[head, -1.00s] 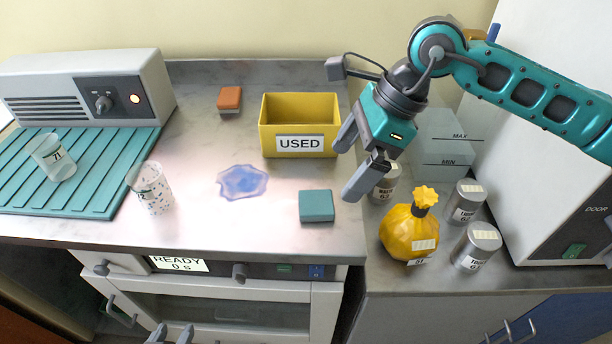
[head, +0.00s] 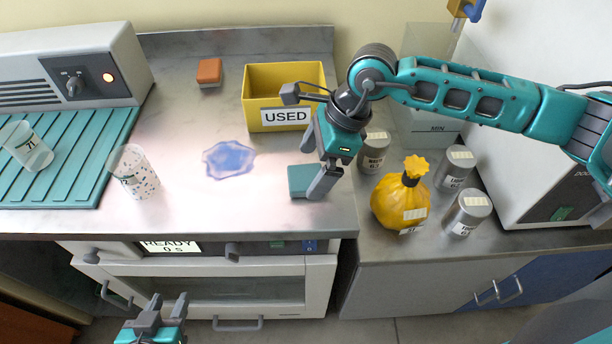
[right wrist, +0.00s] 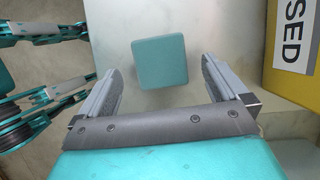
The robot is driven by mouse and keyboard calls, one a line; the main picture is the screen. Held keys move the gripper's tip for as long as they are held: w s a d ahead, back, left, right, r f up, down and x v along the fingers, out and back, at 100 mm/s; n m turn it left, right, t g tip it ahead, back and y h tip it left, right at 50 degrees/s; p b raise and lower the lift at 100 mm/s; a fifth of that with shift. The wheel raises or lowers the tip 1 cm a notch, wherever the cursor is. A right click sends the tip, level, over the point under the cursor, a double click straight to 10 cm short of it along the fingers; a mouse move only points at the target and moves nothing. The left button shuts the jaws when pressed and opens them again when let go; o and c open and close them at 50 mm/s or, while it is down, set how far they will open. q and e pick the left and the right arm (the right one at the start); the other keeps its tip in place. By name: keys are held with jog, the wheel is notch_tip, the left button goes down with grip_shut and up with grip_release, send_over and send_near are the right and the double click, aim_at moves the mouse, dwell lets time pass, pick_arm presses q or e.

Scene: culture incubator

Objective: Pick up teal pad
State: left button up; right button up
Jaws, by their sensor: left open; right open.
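The teal pad (head: 299,180) lies flat on the grey worktop near its front right edge. In the right wrist view the pad (right wrist: 160,62) shows whole, just ahead of and between the finger tips, apart from both. My right gripper (head: 316,162) is open and empty, pointing down above the pad, and partly covers its right side in the head view. Its open fingers also show in the right wrist view (right wrist: 158,78). My left gripper (head: 168,298) is open and empty, low in front of the cabinet.
A yellow bin marked USED (head: 252,105) stands behind the pad. A blue spill (head: 228,159) lies to its left, an orange pad (head: 209,71) further back. A speckled cup (head: 134,172) stands left. A yellow bottle (head: 399,203) and metal cans (head: 467,212) stand right.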

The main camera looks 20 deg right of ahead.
aim_at(309, 177)
jog(key=shift+x, duration=1.3)
jog(key=c, duration=1.1)
jog(key=shift+r, duration=0.1)
notch_tip(309, 177, up, 20)
